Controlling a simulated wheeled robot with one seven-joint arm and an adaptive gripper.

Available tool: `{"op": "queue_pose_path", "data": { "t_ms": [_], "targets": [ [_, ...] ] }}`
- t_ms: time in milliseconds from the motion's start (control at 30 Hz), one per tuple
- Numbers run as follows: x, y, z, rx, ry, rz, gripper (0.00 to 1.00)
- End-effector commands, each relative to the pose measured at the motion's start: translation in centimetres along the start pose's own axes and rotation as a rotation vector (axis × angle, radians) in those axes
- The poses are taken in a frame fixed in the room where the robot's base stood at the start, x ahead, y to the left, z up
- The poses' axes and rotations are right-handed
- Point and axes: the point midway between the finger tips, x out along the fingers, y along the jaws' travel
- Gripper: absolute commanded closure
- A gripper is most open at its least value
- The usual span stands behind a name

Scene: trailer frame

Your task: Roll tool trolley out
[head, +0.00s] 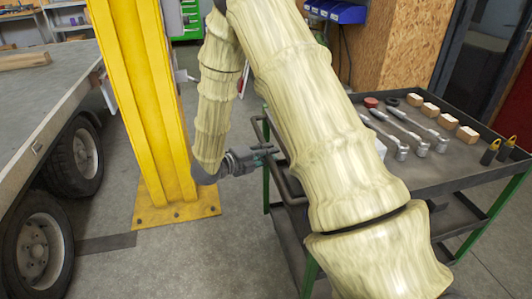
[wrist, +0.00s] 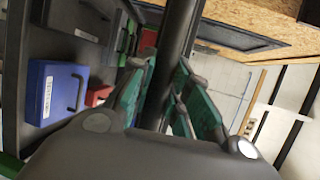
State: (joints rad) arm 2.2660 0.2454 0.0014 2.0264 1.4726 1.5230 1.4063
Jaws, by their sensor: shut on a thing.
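The tool trolley (head: 425,183) stands at the right in the head view, with dark trays and green legs. My gripper (head: 268,152) is at the trolley's left end, at its dark handle bar (head: 288,182). In the wrist view the bar (wrist: 184,38) runs between the green fingers of my gripper (wrist: 166,92), which is shut on it. My arm hides the middle of the trolley in the head view.
Several wrenches (head: 405,130), wooden blocks (head: 467,134) and black-yellow items (head: 497,150) lie on the top tray. A yellow post (head: 150,110) stands left of the gripper. A wheeled trailer (head: 50,110) is at far left. Grey floor (head: 215,250) between is clear.

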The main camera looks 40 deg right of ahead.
Motion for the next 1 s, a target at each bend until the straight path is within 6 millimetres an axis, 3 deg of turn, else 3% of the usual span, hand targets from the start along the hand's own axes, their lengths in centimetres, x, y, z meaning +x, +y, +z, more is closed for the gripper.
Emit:
{"op": "queue_pose_path", "data": {
  "t_ms": [367,400,500,833,1000],
  "targets": [
    [0.0,0.1,-0.1,0.0,0.002,0.001,1.0],
    [-0.1,0.1,-0.1,0.0,0.002,0.001,0.74],
    [-0.1,0.1,0.0,0.0,0.002,0.0,0.59],
    [-0.2,0.0,0.0,0.0,0.001,0.0,0.59],
    [-1.6,0.0,0.0,0.0,0.0,0.0,0.59]
  ]
}}
